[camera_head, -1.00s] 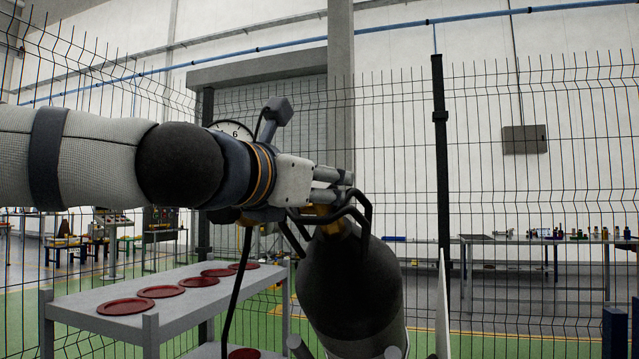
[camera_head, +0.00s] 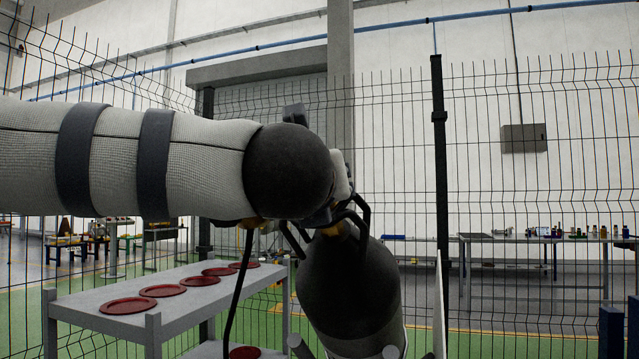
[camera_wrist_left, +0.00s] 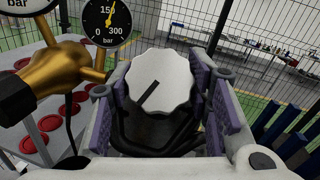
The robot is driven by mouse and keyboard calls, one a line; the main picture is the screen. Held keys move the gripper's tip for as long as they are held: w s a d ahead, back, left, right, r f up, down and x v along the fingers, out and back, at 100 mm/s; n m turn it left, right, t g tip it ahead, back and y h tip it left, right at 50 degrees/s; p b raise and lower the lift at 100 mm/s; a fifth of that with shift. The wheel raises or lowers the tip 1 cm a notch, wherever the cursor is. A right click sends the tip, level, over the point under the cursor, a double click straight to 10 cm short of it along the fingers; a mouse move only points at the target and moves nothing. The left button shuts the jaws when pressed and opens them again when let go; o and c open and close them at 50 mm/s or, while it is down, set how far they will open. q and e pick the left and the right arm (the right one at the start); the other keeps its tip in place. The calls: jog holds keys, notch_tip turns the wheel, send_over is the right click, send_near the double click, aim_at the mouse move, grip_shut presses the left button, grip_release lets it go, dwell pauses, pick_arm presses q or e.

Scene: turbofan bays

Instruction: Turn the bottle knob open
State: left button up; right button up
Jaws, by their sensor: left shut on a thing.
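The bottle (camera_head: 350,285) is a dark cylinder with a lighter lower part, tilted slightly, with black guard bars around its neck. The bottle knob (camera_wrist_left: 172,72) is white and scalloped, with a black line pointing lower left in the left wrist view. My left gripper (camera_wrist_left: 160,95) has purple pads on either side of the knob and is shut on it. In the head view my left gripper (camera_head: 340,190) is mostly hidden behind my wrist at the bottle's top. My right gripper is not in view.
A brass fitting (camera_wrist_left: 55,82) with pressure gauges (camera_wrist_left: 104,22) stands close left of the gripper. A grey rack (camera_head: 90,293) with red discs (camera_head: 128,305) is left of the bottle. Wire fencing (camera_head: 540,130) runs behind. A black hose (camera_head: 238,290) hangs down.

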pick_arm(q)
jog(key=shift+n+y, duration=0.4)
jog(key=shift+n, duration=0.3)
jog(key=o, duration=1.2)
jog(key=shift+c, duration=0.2)
jog(key=s, duration=1.2)
jog(key=shift+a, duration=0.2)
